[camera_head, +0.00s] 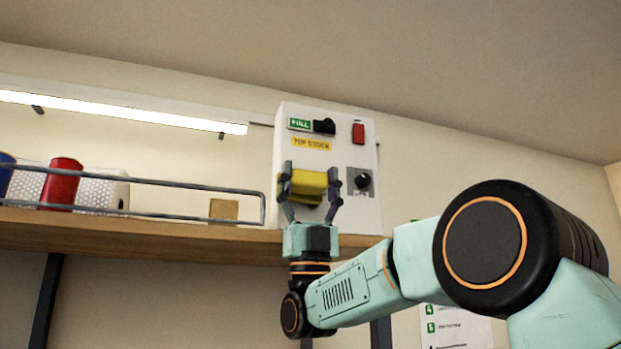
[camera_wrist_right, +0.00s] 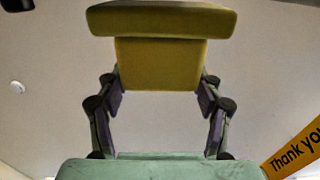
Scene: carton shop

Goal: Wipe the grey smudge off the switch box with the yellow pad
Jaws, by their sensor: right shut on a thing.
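The white switch box (camera_head: 290,118) stands on the right end of the wooden shelf, against the wall. My right gripper (camera_head: 311,186) is shut on the yellow pad (camera_head: 309,181) and holds it up in front of the lower left part of the box's face. The pad also shows between the fingers in the right wrist view (camera_wrist_right: 160,62). I cannot tell whether the pad touches the box. No grey smudge can be made out; the pad and gripper cover part of the face. My left gripper is not in view.
The box carries a black switch (camera_head: 324,126), a red switch (camera_head: 358,133) and a black knob (camera_head: 362,181). On the shelf (camera_head: 150,232), behind a grey rail (camera_head: 190,186), are a red cup (camera_head: 62,183), a white dotted item (camera_head: 102,188) and a small tan block (camera_head: 223,209).

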